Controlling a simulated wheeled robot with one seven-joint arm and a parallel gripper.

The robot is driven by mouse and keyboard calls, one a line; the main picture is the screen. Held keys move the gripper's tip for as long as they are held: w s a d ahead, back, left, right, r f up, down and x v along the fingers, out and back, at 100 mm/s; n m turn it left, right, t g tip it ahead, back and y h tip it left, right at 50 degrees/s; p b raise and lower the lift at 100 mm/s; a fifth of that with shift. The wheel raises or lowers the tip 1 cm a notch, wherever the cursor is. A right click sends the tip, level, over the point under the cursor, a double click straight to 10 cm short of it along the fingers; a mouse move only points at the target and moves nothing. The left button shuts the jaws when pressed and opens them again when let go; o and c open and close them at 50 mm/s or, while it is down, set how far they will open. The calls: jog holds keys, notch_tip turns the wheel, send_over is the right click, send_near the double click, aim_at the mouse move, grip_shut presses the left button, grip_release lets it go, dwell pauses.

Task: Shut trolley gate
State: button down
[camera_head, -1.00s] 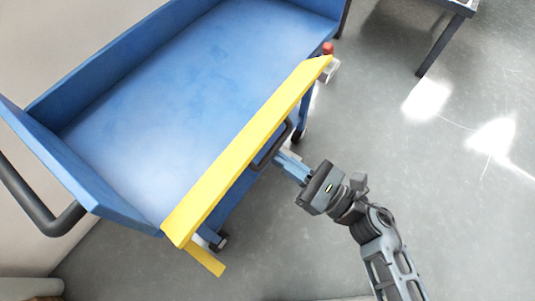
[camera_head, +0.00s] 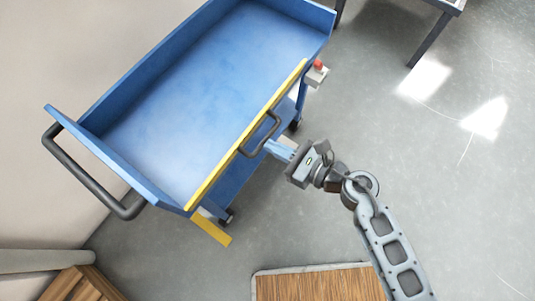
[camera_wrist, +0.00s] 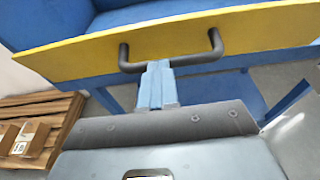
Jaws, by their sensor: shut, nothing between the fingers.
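The blue trolley (camera_head: 190,90) stands at the upper left in the head view. Its yellow gate (camera_head: 220,168) runs along the near long side and shows as a thin strip, close to upright. In the wrist view the gate's outer face (camera_wrist: 75,52) spans the picture, with a dark handle (camera_wrist: 195,62) on it. The handle also shows in the head view (camera_head: 273,127). My gripper (camera_head: 269,146) is shut and empty, its fingertips at the handle's middle, outside the gate. In the wrist view the fingertips (camera_wrist: 158,65) overlap the bar; I cannot tell whether they touch it.
A red button on a grey box (camera_head: 318,68) sits at the trolley's far right corner. A short yellow strip (camera_head: 212,229) sticks out at its near corner. A black push handle (camera_head: 85,175) is at the left end. A table (camera_head: 432,35) stands upper right.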

jog(key=shift+w+a+r+p, duration=0.2)
jog(key=shift+r, duration=0.2)
jog(key=shift+w+a+r+p, duration=0.15)
jog(key=shift+a+r+p, duration=0.05)
jog(key=shift+r, duration=0.15)
dwell(0.3)
